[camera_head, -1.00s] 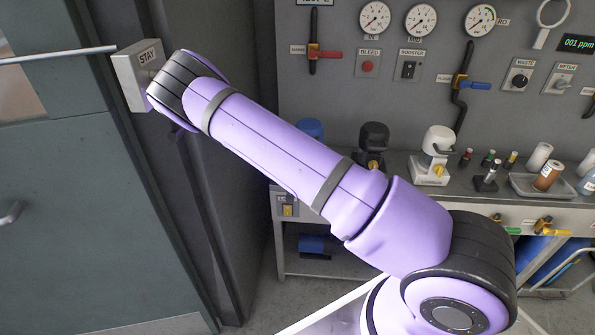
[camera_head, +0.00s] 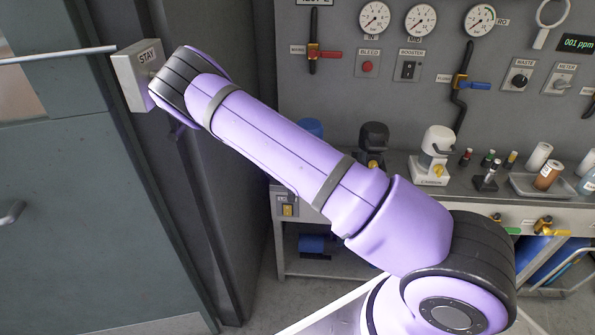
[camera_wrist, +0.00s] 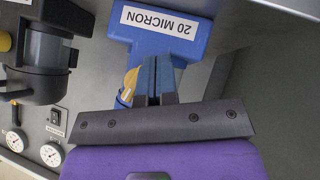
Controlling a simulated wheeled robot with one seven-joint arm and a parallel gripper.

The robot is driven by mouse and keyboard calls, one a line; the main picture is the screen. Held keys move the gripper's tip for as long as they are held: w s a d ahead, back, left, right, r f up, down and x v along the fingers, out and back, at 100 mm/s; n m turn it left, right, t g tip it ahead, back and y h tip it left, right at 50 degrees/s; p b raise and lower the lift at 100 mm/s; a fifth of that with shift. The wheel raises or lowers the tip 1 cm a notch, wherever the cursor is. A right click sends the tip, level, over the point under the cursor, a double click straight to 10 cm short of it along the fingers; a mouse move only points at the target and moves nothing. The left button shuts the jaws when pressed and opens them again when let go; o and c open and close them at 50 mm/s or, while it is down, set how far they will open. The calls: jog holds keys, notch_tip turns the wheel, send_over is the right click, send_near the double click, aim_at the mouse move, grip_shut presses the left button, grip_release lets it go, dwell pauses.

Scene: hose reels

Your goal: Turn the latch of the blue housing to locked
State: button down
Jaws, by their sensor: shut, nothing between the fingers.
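The blue housing (camera_wrist: 190,38), labelled "20 MICRON", shows upside down in the wrist view. In the head view only its top (camera_head: 310,128) shows above my arm. A yellow latch (camera_wrist: 130,82) is on the blue housing, partly hidden by my fingers, so its exact angle is hard to tell. My gripper (camera_wrist: 155,62) is shut and empty. Its fingertips are in front of the housing, right beside the latch in the wrist view; I cannot tell whether they touch it. The gripper is hidden behind my arm in the head view.
A black housing (camera_head: 373,138) and a white housing (camera_head: 436,145) with yellow latches stand farther right on the bench. A "STAY" box (camera_head: 138,75) is close to my arm at the left. Gauges and valves line the back panel.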

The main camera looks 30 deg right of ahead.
jog(key=shift+s+d+r, duration=0.2)
jog(key=shift+d, duration=0.25)
jog(key=v, duration=1.1)
jog(key=shift+w+a+f, duration=0.15)
jog(key=shift+a+f, duration=0.1)
jog(key=shift+a, duration=0.05)
jog(key=s+a+r+n+g+y, duration=0.1)
jog(key=s+a+r+y, duration=0.15)
jog(key=s+r, duration=0.45)
jog(key=s+a+r+y, duration=0.2)
jog(key=r+y, duration=0.2)
jog(key=r, duration=0.7)
jog(key=s+a+r+n+g+y, duration=0.15)
jog(key=s+r+y, duration=0.3)
jog(key=r, duration=0.45)
jog(key=s+d+r+n+t+h, duration=0.1)
jog(key=s+r, duration=0.5)
jog(key=s, duration=0.5)
jog(key=s+d+r+n+t+h, duration=0.1)
jog(key=s+r+h, duration=0.1)
jog(key=s+r, duration=0.5)
jog(key=s, duration=0.4)
jog(key=shift+s, duration=0.2)
